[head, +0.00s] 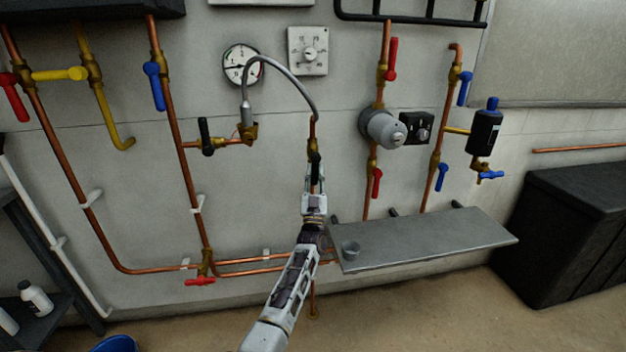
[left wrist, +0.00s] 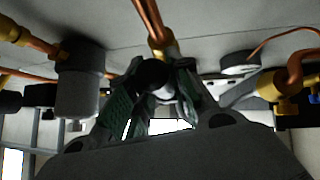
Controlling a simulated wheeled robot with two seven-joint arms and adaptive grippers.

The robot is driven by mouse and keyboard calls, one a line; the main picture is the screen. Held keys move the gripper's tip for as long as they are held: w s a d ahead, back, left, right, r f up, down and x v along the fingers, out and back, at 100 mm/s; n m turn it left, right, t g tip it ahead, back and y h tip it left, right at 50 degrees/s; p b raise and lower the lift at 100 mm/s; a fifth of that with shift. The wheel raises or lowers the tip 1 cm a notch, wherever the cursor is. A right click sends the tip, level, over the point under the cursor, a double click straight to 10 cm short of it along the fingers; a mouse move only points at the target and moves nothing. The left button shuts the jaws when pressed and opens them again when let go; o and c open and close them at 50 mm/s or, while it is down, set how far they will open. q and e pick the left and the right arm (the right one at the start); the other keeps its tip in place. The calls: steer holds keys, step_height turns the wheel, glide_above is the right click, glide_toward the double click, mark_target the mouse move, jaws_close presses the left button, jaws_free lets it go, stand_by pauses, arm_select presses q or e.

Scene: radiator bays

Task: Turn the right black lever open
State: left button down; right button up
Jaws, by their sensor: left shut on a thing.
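The right black lever (head: 316,160) sits on the brass valve under the end of the grey hose, at the middle of the head view. It looks roughly in line with the copper pipe. My left gripper (head: 315,182) reaches up to it from below and is shut on it. In the left wrist view the dark lever (left wrist: 154,73) lies between the two fingers of the left gripper (left wrist: 157,88), below a brass fitting; the fingers hide part of it. My right gripper is not in view.
The grey hose (head: 290,75) arches above the gripper. A grey pump (head: 382,128) and red lever (head: 376,183) are to the right. The wall left of the gripper is fairly clear.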

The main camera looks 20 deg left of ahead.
mark_target(316, 153)
arm_select(q)
steer(key=shift+w+d+n+g+y, duration=0.15)
steer(key=shift+n+g+y, duration=0.25)
steer(key=shift+n+y, duration=0.45)
steer(key=c, duration=1.3)
jaws_free()
steer(key=shift+r, duration=0.15)
steer(key=shift+r, duration=4.8)
